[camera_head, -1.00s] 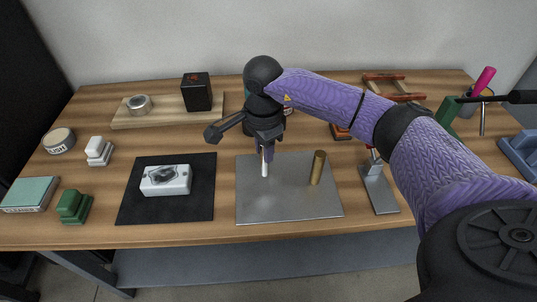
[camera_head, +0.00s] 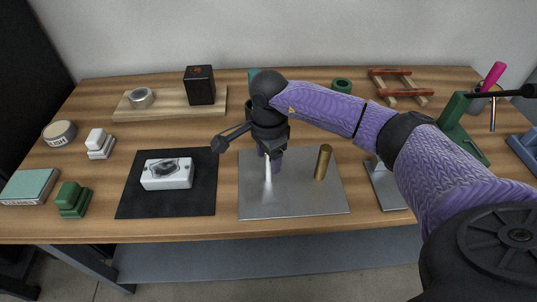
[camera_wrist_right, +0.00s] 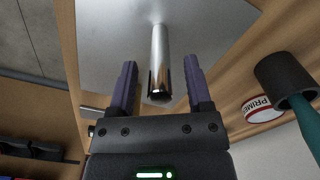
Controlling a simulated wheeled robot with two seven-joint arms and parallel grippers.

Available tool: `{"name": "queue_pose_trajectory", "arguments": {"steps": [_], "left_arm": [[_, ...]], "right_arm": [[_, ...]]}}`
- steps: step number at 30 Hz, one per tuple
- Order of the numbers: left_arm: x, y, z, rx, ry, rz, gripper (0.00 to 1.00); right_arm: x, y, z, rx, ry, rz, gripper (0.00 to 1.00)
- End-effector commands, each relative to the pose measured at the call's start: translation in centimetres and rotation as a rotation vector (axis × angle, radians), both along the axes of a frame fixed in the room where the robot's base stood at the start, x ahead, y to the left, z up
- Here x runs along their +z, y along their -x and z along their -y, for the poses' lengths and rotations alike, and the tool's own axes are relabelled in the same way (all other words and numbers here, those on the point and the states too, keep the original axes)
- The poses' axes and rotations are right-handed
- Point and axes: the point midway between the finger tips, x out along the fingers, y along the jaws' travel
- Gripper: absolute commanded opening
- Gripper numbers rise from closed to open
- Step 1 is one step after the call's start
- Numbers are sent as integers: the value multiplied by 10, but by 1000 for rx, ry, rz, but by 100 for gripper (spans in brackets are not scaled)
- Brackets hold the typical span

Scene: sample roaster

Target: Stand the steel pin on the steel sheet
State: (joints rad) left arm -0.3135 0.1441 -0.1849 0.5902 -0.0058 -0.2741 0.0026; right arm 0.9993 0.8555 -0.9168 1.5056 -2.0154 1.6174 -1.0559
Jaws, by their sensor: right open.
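The steel pin (camera_head: 268,176) is slim and silvery and stands upright on the steel sheet (camera_head: 300,206), toward its left half. In the right wrist view the pin (camera_wrist_right: 160,58) shows between my right gripper's fingers, its far end at the sheet (camera_wrist_right: 115,45). My right gripper (camera_head: 270,162) is open, pointing down, with a finger on either side of the pin. In the wrist view the gripper (camera_wrist_right: 160,88) shows gaps between both fingers and the pin. My left gripper is not in view.
A brass cylinder (camera_head: 323,162) stands on the sheet, right of the pin. A black mat (camera_head: 135,203) with a white box (camera_head: 167,179) lies to the left. A metal-based stand (camera_head: 388,188) is right of the sheet. The sheet's front part is clear.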

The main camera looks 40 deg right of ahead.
Motion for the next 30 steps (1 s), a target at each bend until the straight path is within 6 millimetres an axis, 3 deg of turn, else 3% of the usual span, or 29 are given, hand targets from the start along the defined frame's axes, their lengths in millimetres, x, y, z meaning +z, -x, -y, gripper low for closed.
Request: {"name": "queue_pose_trajectory", "arguments": {"steps": [4, 9, 15, 22, 30], "left_arm": [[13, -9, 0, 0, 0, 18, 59], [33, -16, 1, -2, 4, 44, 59], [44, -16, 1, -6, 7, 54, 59], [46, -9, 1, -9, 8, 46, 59], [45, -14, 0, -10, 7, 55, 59]], "right_arm": [[29, -1, 0, 1, -1, 6, 64], [81, -1, 0, 0, 0, 8, 64], [118, -1, 0, 0, 0, 4, 64], [123, 0, 0, 0, 0, 0, 64], [122, 0, -1, -1, -6, -1, 64]]}}
